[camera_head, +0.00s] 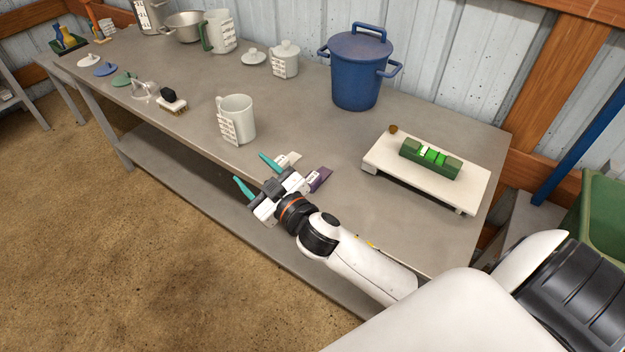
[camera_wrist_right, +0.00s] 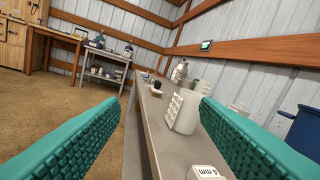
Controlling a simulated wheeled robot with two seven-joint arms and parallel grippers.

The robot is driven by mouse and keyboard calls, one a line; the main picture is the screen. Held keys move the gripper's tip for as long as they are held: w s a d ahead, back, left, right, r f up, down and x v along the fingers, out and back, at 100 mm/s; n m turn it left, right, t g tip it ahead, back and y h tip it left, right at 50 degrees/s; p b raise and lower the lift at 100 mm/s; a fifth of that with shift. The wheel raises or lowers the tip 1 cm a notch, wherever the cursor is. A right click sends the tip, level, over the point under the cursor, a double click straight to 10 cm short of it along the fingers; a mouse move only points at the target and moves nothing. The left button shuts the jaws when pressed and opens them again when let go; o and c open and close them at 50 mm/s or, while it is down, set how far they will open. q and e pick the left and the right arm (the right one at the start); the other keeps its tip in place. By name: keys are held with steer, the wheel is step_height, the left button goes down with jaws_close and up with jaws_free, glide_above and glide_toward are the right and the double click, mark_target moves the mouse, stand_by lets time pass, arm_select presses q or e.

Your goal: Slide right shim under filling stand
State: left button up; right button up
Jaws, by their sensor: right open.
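The filling stand (camera_head: 385,165) is a pale low platform on short feet at the right end of the table. A green level (camera_head: 430,158) lies on it. A white shim (camera_head: 288,160) and a purple shim (camera_head: 319,179) lie near the table's front edge, left of the stand; a white labelled block (camera_wrist_right: 205,172) shows at the bottom of the right wrist view. My right gripper (camera_head: 256,175) is open, its teal fingers apart and empty, at the front edge just left of the shims. My left gripper is out of view.
A blue lidded pot (camera_head: 361,75) stands behind the stand. A white measuring mug (camera_head: 238,119) stands left of the shims; it also shows in the wrist view (camera_wrist_right: 184,111). A small brown piece (camera_head: 393,128) sits at the stand's back-left corner. The table between shims and stand is clear.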

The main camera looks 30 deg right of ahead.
steer(key=w+a+r+n+y, duration=0.1)
steer(key=a+r+n+y, duration=0.5)
steer(key=r+n+y, duration=0.15)
steer(key=n+g+h, duration=1)
steer(key=g, duration=0.8)
glide_above(313, 176)
step_height(313, 176, down, 6)
steer(key=r, duration=0.1)
steer(key=shift+m, duration=0.25)
step_height(313, 176, down, 12)
steer(key=shift+r, duration=0.1)
steer(key=c, duration=1.1)
